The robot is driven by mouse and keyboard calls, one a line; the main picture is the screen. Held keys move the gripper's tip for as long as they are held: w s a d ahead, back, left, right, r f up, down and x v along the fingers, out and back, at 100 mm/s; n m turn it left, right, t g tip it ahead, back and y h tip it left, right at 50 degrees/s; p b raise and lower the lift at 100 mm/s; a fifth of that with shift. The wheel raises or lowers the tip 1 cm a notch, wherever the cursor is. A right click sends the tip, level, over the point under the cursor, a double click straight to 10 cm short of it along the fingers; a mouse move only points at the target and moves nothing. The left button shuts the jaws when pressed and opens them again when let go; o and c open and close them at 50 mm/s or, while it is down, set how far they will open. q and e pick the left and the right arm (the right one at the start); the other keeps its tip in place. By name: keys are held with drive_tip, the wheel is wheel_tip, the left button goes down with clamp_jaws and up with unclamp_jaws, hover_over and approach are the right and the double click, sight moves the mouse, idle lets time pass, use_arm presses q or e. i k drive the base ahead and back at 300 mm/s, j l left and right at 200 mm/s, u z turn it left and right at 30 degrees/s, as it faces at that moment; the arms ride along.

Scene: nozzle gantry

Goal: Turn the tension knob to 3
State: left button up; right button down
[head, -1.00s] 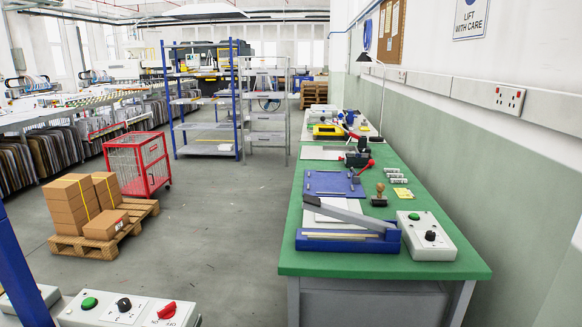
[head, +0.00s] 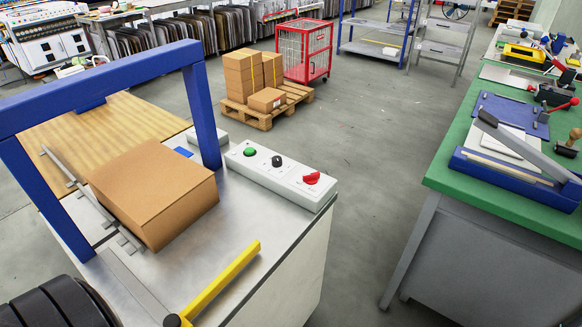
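A light grey control box (head: 235,160) sits along the right edge of a steel-topped machine. It carries a green button (head: 250,152), a small black knob (head: 277,161) in the middle and a red rotary switch (head: 312,178). The black knob looks like the tension knob, but its marks are too small to read, so I cannot tell its setting. Neither of my grippers is in view.
A cardboard box (head: 158,190) sits on the machine under a blue arch (head: 205,118). A green-topped bench (head: 452,165) stands right, across clear floor (head: 365,130). Stacked cartons (head: 245,75) stand on a pallet behind.

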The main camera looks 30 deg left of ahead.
sight(276, 161)
drive_tip(key=u, duration=0.45)
drive_tip(key=i+l+u, duration=0.1)
drive_tip(key=u, duration=0.3)
drive_tip(key=l+u, duration=0.15)
drive_tip(key=u, duration=0.3)
drive_tip(key=i+l+u, duration=0.1)
drive_tip(key=u, duration=0.3)
drive_tip(key=l+u, duration=0.2)
drive_tip(key=u, duration=0.2)
drive_tip(key=l+u, duration=0.15)
drive_tip(key=u, duration=0.3)
drive_tip(key=k+l, duration=0.1)
drive_tip(key=l, duration=0.45)
